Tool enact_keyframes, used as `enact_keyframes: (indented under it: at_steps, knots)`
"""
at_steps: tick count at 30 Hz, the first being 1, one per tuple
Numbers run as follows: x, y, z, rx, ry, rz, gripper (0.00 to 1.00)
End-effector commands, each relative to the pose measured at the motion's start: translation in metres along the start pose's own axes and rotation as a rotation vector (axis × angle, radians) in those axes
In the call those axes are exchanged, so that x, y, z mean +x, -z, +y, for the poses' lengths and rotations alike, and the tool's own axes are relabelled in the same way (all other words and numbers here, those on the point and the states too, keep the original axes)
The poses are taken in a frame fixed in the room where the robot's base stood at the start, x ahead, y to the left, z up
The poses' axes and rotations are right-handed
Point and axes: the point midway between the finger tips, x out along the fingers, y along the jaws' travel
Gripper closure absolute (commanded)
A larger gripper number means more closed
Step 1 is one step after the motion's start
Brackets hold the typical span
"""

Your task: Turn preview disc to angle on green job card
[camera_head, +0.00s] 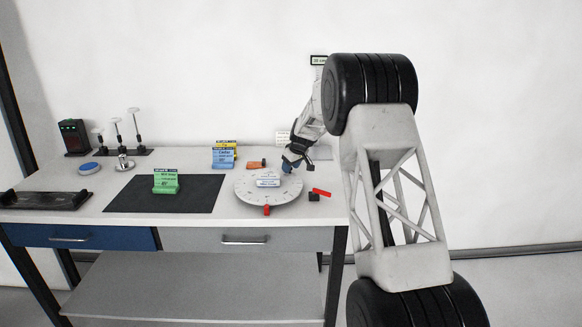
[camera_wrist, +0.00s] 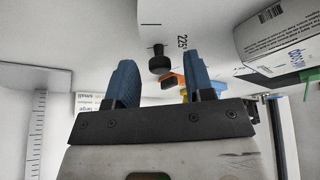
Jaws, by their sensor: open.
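The white preview disc (camera_head: 243,190) sits on the bench, with a small blue and white box (camera_head: 268,182) on it. The disc's face (camera_wrist: 208,28) fills the top of the wrist view, with a "225" mark and a black knob (camera_wrist: 159,60) near its rim. My gripper (camera_head: 288,168) is over the disc's far right edge. In the wrist view its blue fingers (camera_wrist: 160,66) are open, and the knob shows in the gap between them; I cannot tell whether they reach around it. The green job card (camera_head: 165,183) stands on a black mat; its angle is too small to read.
A red marker (camera_head: 267,210) is at the disc's front edge. A black block (camera_head: 314,197) and a red piece (camera_head: 321,192) lie right of it. The black mat (camera_head: 205,195) is mostly bare.

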Motion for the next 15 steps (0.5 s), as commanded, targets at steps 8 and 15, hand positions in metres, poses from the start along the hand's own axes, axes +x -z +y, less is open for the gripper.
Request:
enact_keyframes:
  at_steps: [8,15]
  knots:
    - [-0.0002,0.0,0.0,0.0,0.0,0.0,0.81]
    - [-0.0003,0.0,0.0001,0.0,0.0,0.0,1.0]
